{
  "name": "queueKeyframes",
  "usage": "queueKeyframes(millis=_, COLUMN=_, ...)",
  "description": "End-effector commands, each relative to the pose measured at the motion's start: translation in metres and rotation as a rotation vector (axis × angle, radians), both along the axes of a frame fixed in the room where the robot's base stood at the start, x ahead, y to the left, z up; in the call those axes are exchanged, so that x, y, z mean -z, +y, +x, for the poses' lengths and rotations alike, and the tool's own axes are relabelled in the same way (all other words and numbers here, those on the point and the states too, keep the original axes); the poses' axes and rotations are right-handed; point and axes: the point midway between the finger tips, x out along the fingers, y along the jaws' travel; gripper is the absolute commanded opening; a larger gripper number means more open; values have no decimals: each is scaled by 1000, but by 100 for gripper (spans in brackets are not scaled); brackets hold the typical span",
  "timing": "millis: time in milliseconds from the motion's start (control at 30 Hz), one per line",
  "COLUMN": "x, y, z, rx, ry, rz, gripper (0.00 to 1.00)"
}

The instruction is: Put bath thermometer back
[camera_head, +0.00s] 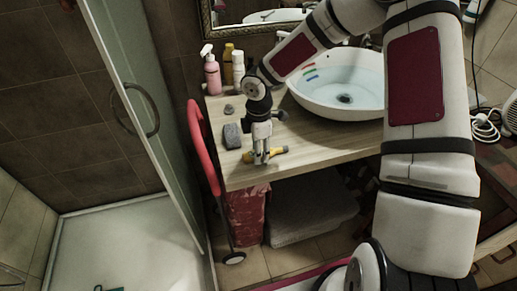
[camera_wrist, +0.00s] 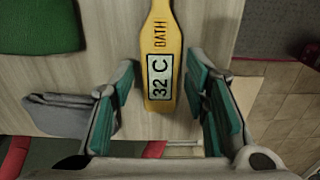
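The yellow bath thermometer (camera_head: 279,151) lies on the wooden counter close to its front edge. In the wrist view the thermometer (camera_wrist: 162,55) shows its face up, with "BATH" and a "32 C" display. My gripper (camera_head: 261,160) points down over it. In the wrist view the two teal-padded fingers of my gripper (camera_wrist: 165,103) stand apart, one on each side of the thermometer, with visible gaps. The white basin (camera_head: 326,104) with water stands on the counter behind and right of my gripper.
A pink pump bottle (camera_head: 212,75) and a yellow bottle (camera_head: 228,64) stand at the back. A red-framed item (camera_head: 203,145) stands beside the counter's left edge.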

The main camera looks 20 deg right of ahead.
Motion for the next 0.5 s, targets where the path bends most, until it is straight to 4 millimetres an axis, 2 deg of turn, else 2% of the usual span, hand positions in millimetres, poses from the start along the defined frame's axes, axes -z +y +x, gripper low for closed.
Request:
queueKeyframes(millis=333, x=-3, y=0, z=0, rx=0, ry=-1, rz=0, gripper=49)
queueKeyframes(millis=500, x=-21, y=-1, z=1, rx=2, ry=-3, rz=-1, gripper=49)
